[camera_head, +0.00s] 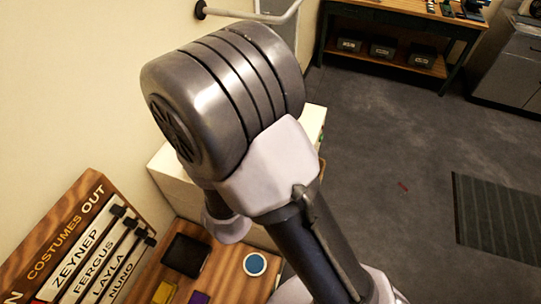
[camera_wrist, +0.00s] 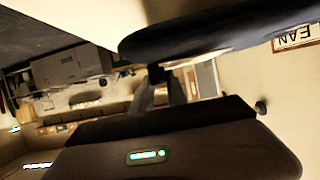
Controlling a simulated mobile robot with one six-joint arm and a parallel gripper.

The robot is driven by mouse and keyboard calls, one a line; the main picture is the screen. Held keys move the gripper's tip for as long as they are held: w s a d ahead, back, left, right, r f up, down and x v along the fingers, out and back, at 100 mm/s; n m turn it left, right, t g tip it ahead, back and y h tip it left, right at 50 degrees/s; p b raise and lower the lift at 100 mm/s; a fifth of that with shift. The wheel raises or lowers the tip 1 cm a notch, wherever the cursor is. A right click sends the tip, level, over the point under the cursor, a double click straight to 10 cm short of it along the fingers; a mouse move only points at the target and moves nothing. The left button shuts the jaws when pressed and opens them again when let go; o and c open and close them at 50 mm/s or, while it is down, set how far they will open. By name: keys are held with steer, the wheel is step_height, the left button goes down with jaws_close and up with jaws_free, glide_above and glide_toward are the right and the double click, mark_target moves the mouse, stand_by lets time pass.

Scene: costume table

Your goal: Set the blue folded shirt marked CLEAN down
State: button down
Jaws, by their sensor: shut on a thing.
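The blue folded shirt (camera_wrist: 215,30) shows large and close in the upper right of the wrist view, dark and partly cut off by the frame. In the head view my arm fills the middle, and neither the gripper nor the shirt shows there.
A wooden table (camera_head: 228,275) at lower left bears a dark square item (camera_head: 186,255), a blue round item (camera_head: 255,264) and yellow and purple pieces. A "COSTUMES OUT" name board (camera_head: 78,240) stands at its left.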

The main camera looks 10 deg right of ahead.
steer(key=w, duration=0.1)
steer(key=w+d, duration=0.1)
steer(key=w, duration=0.1)
steer(key=w+p, duration=0.1)
steer(key=w, duration=0.1)
steer(key=shift+d+f, duration=0.15)
steer(key=shift+d, duration=0.2)
step_height(320, 180, down, 4)
steer(key=shift+r, duration=0.2)
steer(key=shift+s+f, duration=0.1)
steer(key=shift+f, duration=0.05)
steer(key=c, duration=1.3)
jaws_free()
